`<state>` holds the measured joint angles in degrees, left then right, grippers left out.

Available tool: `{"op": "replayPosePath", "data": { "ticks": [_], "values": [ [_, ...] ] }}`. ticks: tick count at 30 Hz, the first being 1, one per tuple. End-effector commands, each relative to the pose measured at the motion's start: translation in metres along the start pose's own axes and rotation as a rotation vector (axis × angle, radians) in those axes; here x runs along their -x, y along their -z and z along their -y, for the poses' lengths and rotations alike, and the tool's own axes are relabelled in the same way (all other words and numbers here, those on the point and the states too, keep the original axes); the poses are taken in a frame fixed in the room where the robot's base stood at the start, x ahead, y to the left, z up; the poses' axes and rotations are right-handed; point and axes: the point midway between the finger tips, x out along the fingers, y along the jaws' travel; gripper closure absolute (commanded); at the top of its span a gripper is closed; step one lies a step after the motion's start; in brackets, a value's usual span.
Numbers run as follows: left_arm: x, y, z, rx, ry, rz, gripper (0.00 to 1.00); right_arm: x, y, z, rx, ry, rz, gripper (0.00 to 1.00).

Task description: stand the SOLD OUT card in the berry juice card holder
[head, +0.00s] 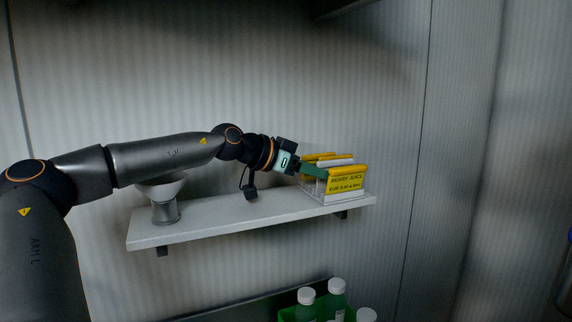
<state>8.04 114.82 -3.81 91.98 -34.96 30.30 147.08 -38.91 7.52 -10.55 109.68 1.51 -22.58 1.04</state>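A yellow card reading BERRY JUICE with a price (346,184) stands upright at the front of a white rack (345,198) on the right end of the wall shelf. More yellow-topped cards (318,156) stand behind it. I cannot make out the words SOLD OUT on any of them. My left gripper (314,171) reaches in from the left. Its green fingers are at the left side of the rack, partly behind the front card. The fingertips are hidden, so I cannot tell whether they hold a card. My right gripper is not in view.
The white shelf (225,226) is clear between the rack and a white scale-like stand with a bowl (165,205) at its left end. Below, white-capped bottles (336,298) stand in a green crate (288,314). A corrugated wall is close behind.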

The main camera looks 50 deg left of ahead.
Motion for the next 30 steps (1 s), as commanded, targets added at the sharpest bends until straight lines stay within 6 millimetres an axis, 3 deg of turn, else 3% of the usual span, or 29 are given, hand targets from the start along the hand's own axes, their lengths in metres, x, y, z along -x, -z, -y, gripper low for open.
{"op": "replayPosePath", "data": {
  "ticks": [19,30],
  "values": [
    [0.089,-0.001,0.001,-0.001,0.003,-0.002,0.58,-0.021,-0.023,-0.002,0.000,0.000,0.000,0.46],
    [0.103,0.000,0.000,0.001,0.000,0.000,0.58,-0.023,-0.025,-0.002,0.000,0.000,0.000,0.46]
  ]
}}
